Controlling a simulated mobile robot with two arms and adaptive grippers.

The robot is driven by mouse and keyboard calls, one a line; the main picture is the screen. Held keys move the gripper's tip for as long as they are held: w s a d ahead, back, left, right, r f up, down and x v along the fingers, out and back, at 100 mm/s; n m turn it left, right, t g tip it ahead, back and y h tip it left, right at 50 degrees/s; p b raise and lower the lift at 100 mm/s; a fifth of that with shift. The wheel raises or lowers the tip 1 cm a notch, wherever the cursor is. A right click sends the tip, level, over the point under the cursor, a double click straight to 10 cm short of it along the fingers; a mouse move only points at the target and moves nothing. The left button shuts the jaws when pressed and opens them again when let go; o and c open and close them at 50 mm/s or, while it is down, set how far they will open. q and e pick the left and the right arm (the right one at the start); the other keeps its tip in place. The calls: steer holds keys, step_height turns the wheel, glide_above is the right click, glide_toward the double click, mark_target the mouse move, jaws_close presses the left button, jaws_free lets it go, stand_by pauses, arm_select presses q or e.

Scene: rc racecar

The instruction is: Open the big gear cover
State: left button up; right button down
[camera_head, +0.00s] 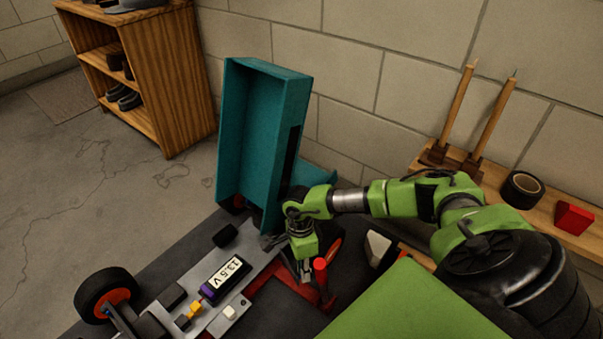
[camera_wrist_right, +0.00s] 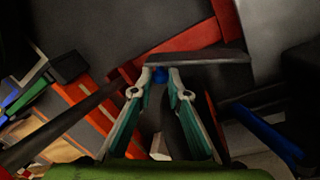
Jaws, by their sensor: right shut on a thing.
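The racecar chassis (camera_head: 262,262) lies in front of me, with its teal body shell (camera_head: 262,135) tipped up and standing open at the back. My right gripper (camera_head: 304,272) reaches down at the right of the chassis, beside a red upright post (camera_head: 321,272). In the right wrist view its fingertips (camera_wrist_right: 167,72) are together at a dark grey flat piece (camera_wrist_right: 205,58), and they are shut on it. This piece may be the big gear cover; its link to the car is too dark to tell. The big gear itself cannot be made out. My left gripper is out of view.
A battery marked 13.5 V (camera_head: 225,279) and a wheel (camera_head: 105,293) are at the left of the car. A wooden ledge (camera_head: 490,185) on the right holds a black tape roll (camera_head: 524,189) and a red block (camera_head: 574,218). A wooden shelf (camera_head: 165,75) stands back left.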

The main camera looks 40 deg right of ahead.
steer(key=c, duration=2)
jaws_free()
steer(key=shift+o, duration=0.2)
step_height(320, 180, up, 12)
steer(key=w, duration=0.1)
steer(key=shift+w+d, duration=0.3)
steer(key=shift+w, duration=0.05)
steer(key=shift+f, duration=0.1)
